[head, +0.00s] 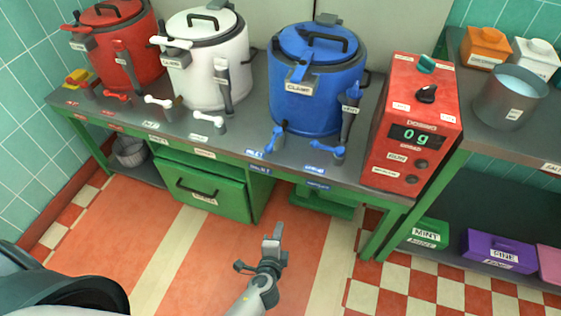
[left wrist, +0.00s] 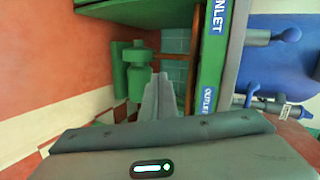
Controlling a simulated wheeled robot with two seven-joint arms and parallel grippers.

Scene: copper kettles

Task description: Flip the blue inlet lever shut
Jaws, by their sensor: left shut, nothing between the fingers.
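The blue kettle (head: 316,85) stands on the bench. In the left wrist view the inlet lever (left wrist: 283,36) shows at the upper right. The blue outlet lever (head: 336,151) is to its right, and also shows in the left wrist view (left wrist: 285,108). My left gripper (head: 272,237) is shut and empty, in front of and below the bench edge, apart from both levers. My right gripper is out of view.
The green bench edge (head: 318,187) and a green drawer (head: 205,190) lie beyond my left gripper. A red dosing box (head: 412,130) stands right of the blue kettle. White (head: 205,65) and red (head: 120,50) kettles stand left. The floor around the gripper is clear.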

